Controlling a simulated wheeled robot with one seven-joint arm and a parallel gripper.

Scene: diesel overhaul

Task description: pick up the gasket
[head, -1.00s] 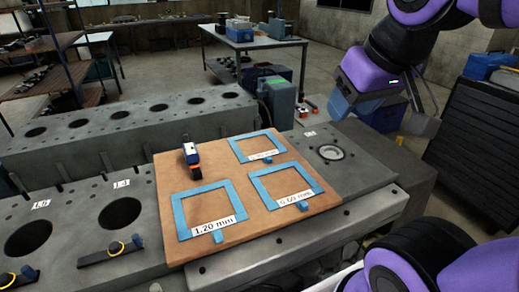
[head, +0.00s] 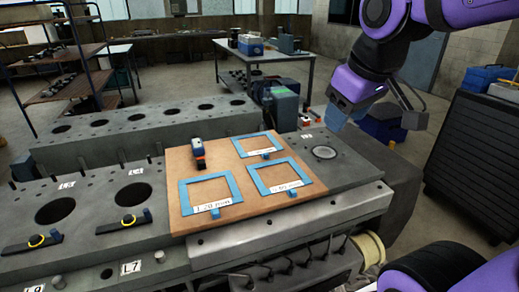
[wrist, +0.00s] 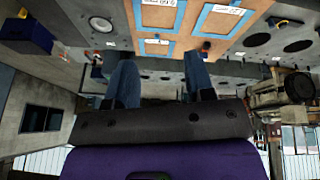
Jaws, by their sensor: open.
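Three blue rectangular frames with white thickness labels lie on a tan board (head: 180,224); they look like gaskets, but I cannot tell which one is meant. The front left frame (head: 185,203) is labelled 1.20 mm. The front right frame (head: 311,173) has a hard-to-read label, and the back frame (head: 250,135) is smaller in view. Each has a small blue tab. Frames also show at the top of the wrist view (wrist: 206,18). My gripper (head: 340,116) is open and empty, raised to the right of the board. Its two fingers (wrist: 160,80) stand apart in the wrist view.
The board rests on a grey engine block (head: 300,215) with open bores. Black bars with yellow rings (head: 128,221) lie left. A dark cabinet (head: 475,150) stands right.

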